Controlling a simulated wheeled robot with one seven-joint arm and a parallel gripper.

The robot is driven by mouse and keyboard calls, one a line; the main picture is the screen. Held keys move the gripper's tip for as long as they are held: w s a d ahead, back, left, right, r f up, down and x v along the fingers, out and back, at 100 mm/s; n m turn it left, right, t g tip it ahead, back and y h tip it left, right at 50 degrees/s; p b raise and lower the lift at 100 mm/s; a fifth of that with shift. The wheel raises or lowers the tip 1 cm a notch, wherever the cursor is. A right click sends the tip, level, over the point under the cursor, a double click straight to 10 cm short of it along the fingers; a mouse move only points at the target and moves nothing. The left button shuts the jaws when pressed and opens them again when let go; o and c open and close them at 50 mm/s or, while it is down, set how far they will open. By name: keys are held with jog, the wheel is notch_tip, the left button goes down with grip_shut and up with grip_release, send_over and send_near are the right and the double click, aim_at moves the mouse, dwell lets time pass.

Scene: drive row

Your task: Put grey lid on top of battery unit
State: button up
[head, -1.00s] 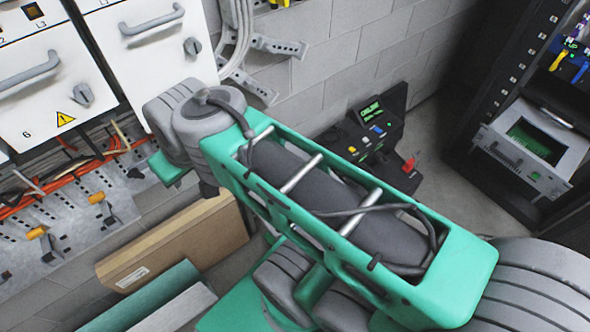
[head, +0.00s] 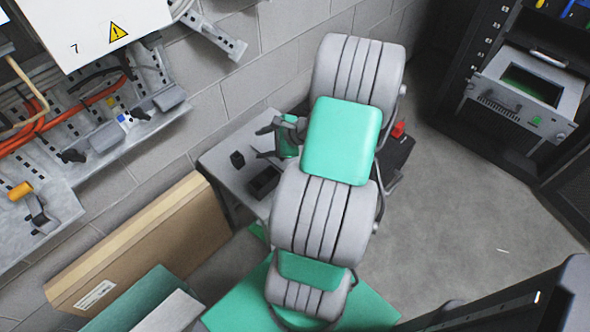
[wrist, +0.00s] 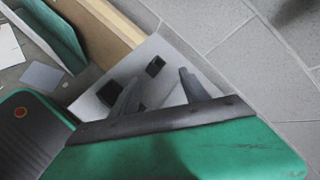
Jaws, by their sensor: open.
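My gripper (head: 262,142) is open and empty in the head view, over the back part of a small grey table. In the wrist view its two dark fingers (wrist: 157,79) stand apart above the same pale tabletop. A small black block (head: 237,160) and a larger black open-looking box (head: 264,182) sit on that table; the block also shows in the wrist view (wrist: 155,66), and the box (wrist: 108,90) is partly behind a finger. I cannot tell whether either is the battery unit. A flat grey square (wrist: 42,75) lies at left in the wrist view; I cannot tell whether it is the lid.
The grey table (head: 222,160) stands against the block wall. A brown cardboard box (head: 140,245) leans at left, below cable trays (head: 110,140). A black rack (head: 530,90) stands at right. A dark device with a red part (head: 398,130) is mostly hidden.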

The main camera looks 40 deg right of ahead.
jog(key=s+d+f+m+t+h+b, duration=0.1)
jog(key=s+d+f+m, duration=0.1)
jog(key=d+f+m, duration=0.1)
jog(key=s+d+f+m+t+b, duration=0.1)
jog(key=d+f+m, duration=0.1)
jog(key=f+m, duration=0.2)
jog(key=s+d+f+m+t+h+b, duration=0.1)
jog(key=s+d+f+m+t+b, duration=0.1)
jog(key=d+f+m, duration=0.1)
jog(key=shift+s+d+f+m+h, duration=0.15)
jog(key=shift+d+f+m, duration=0.1)
jog(key=shift+f, duration=0.25)
jog(key=shift+s+d+f+m+h, duration=0.15)
jog(key=shift+f+m, duration=0.1)
jog(key=shift+f, duration=0.25)
jog(key=shift+w+d+f+m+h, duration=0.1)
jog(key=shift+d+f+m+h, duration=0.05)
jog(key=shift+m+h, duration=0.2)
jog(key=x, duration=0.4)
jog(key=r+x, duration=0.1)
jog(key=x, duration=0.2)
jog(key=shift+w+a+f+b, duration=0.1)
jog(key=shift+w+a+b, duration=0.2)
jog(key=shift+a, duration=0.1)
jog(key=shift+c, duration=0.4)
grip_shut()
